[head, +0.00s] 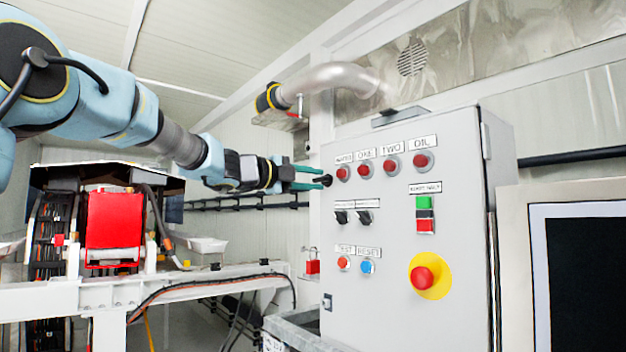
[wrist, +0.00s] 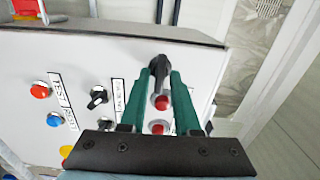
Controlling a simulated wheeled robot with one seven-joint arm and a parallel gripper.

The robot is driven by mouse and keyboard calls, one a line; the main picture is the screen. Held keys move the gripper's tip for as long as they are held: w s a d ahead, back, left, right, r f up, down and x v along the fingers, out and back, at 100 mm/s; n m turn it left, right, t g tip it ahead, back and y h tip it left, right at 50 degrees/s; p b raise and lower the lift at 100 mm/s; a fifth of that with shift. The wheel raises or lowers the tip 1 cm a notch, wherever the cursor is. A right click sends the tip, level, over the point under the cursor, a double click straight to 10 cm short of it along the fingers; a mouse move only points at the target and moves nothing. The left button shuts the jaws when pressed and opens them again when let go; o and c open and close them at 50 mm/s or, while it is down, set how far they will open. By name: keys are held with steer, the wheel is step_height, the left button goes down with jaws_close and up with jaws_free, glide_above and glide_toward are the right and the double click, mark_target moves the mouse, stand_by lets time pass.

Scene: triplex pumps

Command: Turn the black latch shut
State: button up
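The black latch (wrist: 160,64) sits near the edge of the grey control cabinet's door, beyond the red lamps in the wrist view. In the head view it is a small dark knob (head: 327,180) at the door's upper left. My gripper (head: 322,178) reaches in from the left, its two green fingers pointing at the latch. In the wrist view my fingertips (wrist: 165,74) lie on either side of the latch handle with a narrow gap between them. I cannot tell whether they touch it. The fingers partly hide the latch.
The cabinet door (head: 390,250) carries red lamps (head: 364,168), black selector switches (head: 364,217), and a red emergency button (head: 423,279) on yellow. A red padlock (head: 312,267) hangs left of the cabinet. A pipe (head: 330,80) runs above my gripper.

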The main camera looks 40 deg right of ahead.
steer(key=shift+o, duration=0.9)
steer(key=a+b, duration=0.3)
steer(key=a, duration=0.7)
steer(key=shift+w+a+b, duration=0.3)
steer(key=shift+w+a, duration=0.05)
steer(key=shift+a, duration=0.05)
